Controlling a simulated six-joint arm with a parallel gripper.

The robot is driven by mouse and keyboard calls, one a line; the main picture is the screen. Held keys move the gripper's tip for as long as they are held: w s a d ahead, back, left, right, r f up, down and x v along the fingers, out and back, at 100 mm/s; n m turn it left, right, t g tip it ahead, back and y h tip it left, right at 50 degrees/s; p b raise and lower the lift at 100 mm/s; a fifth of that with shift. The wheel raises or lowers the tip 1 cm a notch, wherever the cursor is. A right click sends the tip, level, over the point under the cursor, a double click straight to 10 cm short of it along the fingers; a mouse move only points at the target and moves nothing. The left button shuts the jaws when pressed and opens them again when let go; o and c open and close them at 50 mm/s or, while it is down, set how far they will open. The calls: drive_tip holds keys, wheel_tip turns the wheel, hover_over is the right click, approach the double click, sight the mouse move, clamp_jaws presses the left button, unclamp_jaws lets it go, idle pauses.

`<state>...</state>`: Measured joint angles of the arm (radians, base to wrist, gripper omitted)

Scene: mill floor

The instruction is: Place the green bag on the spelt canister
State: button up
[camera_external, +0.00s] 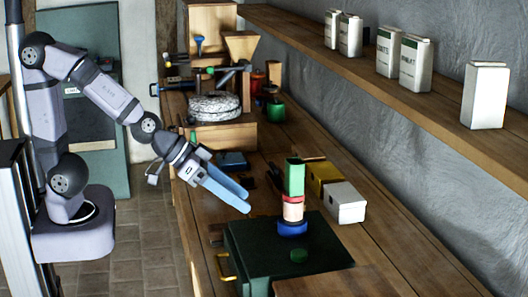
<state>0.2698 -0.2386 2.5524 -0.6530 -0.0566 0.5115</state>
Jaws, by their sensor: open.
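My gripper (246,203) has blue fingers and is open and empty, pointing down to the right, left of a small stack. An upright green block-like item (295,180), perhaps the green bag, sits at the top of that stack. Below it are a red band, a pale beige piece (293,211) and a blue base (292,228). The gripper appears apart from the stack. White canisters stand on the wall shelf; two (388,52) (415,63) have green labels with lettering too small to read surely. I cannot tell which canister is spelt.
The stack stands on a dark green box (255,262) with a small green disc (299,256). A plain white canister (484,96) stands on the shelf (450,112). Tools and a millstone (215,107) lie behind.

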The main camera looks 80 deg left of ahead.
drive_tip(key=s+a+f+g+y, duration=0.1)
drive_tip(key=s+a+f+g, duration=0.4)
drive_tip(key=s, duration=0.3)
drive_tip(key=s+a+f+n+g+y, duration=0.1)
drive_tip(key=s+a+f+g, duration=0.3)
drive_tip(key=s, duration=0.5)
wheel_tip(320, 180, down, 2)
drive_tip(key=shift+a+f+g, duration=0.2)
drive_tip(key=shift+a+g, duration=0.2)
drive_tip(key=shift+a, duration=0.05)
